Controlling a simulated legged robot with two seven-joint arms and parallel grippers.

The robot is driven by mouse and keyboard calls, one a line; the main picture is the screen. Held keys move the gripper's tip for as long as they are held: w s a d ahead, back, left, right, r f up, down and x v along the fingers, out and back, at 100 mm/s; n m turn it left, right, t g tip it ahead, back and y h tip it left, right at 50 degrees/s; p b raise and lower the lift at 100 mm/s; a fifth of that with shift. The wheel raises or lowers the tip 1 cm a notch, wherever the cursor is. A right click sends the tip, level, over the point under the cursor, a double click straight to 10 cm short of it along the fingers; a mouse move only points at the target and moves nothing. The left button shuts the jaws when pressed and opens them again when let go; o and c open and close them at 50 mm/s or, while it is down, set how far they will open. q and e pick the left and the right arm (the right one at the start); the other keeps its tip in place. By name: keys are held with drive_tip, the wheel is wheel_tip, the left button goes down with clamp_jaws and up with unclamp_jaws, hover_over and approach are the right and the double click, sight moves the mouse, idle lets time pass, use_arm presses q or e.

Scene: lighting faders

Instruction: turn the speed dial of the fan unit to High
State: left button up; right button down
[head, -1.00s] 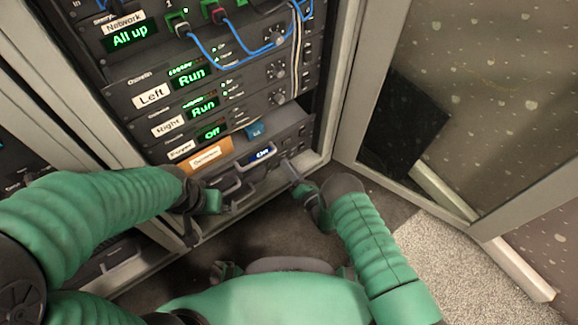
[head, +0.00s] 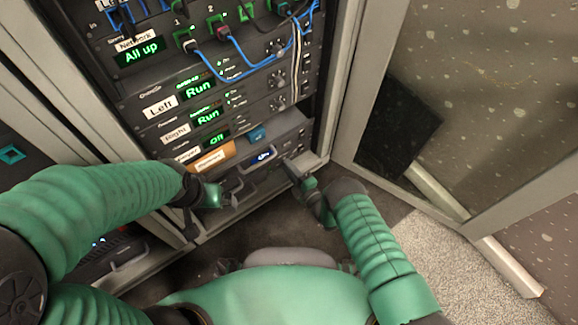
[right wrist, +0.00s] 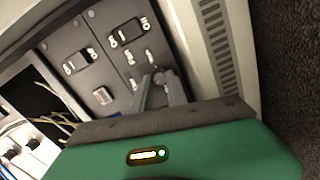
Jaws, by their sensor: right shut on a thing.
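The lowest unit in the rack, a dark panel with a blue label (head: 263,155), is the one at my right gripper; its wording is too small to read surely as the fan unit. My right gripper (head: 290,167) is at the right part of this panel. In the right wrist view its fingers (right wrist: 161,88) are shut on a small round grey knob, which looks like the dial and is mostly hidden between the tips. The dial's setting cannot be read. My left gripper (head: 222,194) is by the handle at the panel's left; its finger gap is not clear.
The open cabinet door (head: 400,120) stands at right. Small switches (right wrist: 127,33) are near my right fingers.

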drive_tip(key=m, duration=0.3)
drive_tip(key=shift+d+f+p, duration=0.1)
drive_tip(key=shift+d+p, duration=0.15)
drive_tip(key=shift+p, duration=0.1)
drive_tip(key=m, duration=0.3)
drive_tip(key=shift+w, duration=0.1)
drive_tip(key=m, duration=0.2)
drive_tip(key=shift+d+m+g+y, duration=0.1)
drive_tip(key=shift+m+g+y, duration=0.2)
drive_tip(key=m, duration=0.3)
drive_tip(key=shift+f, duration=0.1)
drive_tip(key=m+b, duration=0.1)
drive_tip(key=m, duration=0.4)
drive_tip(key=shift+d+f+y+b, duration=0.1)
drive_tip(key=shift+y+b, duration=0.25)
drive_tip(key=shift+y, duration=0.05)
drive_tip(key=m+b, duration=0.2)
drive_tip(key=m, duration=0.4)
drive_tip(key=shift+m, duration=0.4)
drive_tip(key=c, duration=1.4)
unclamp_jaws()
drive_tip(key=shift+f, duration=0.1)
drive_tip(key=shift+o, duration=0.4)
drive_tip(key=shift+w+r+y, duration=0.1)
drive_tip(key=shift+r+y, duration=0.1)
drive_tip(key=shift+y, duration=0.1)
